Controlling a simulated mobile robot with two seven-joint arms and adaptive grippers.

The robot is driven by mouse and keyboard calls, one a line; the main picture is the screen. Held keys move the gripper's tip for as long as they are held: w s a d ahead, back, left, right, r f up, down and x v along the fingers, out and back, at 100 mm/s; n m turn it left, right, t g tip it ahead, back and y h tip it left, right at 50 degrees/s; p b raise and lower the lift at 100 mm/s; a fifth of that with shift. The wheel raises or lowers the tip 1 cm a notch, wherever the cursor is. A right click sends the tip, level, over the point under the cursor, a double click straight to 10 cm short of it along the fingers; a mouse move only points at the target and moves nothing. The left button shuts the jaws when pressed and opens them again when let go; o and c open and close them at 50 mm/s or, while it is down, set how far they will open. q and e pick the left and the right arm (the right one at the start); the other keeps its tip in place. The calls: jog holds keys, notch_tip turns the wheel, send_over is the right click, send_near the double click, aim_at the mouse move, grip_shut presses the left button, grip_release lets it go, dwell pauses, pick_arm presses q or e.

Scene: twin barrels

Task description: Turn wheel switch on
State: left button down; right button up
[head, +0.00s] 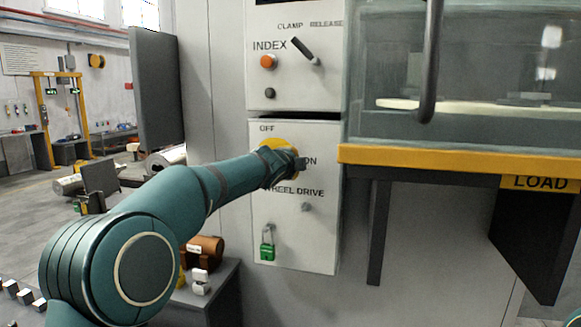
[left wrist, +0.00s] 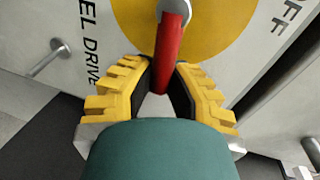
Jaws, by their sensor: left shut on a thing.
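The wheel drive switch has a yellow disc (left wrist: 215,22) and a red handle (left wrist: 168,48) on a silver hub, seen close in the left wrist view. My left gripper (left wrist: 162,78), with yellow ridged fingers, is shut on the red handle. In the head view, part of the yellow disc (head: 279,144) shows on the white wheel drive panel (head: 292,235), between the "OFF" and "ON" labels. My left arm covers most of the switch there, so the handle's angle is hard to tell. My right gripper is not in view.
Above is an index panel with an orange button (head: 268,62) and a black clamp lever (head: 304,50). A green padlock (head: 267,245) hangs lower on the wheel drive panel. A glass enclosure with a yellow ledge (head: 450,165) juts out at right.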

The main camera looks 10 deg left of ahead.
pick_arm(q)
jog(key=shift+f+m+b, duration=0.3)
jog(key=shift+f+m, duration=0.05)
jog(key=shift+m, duration=0.05)
dwell(0.4)
jog(key=c, duration=0.9)
grip_release()
jog(key=shift+s, duration=0.1)
jog(key=s+r, duration=0.2)
jog(key=s, duration=0.9)
jog(key=shift+s+a+r, duration=0.15)
jog(key=shift+s+a, duration=0.05)
jog(key=shift+s, duration=0.1)
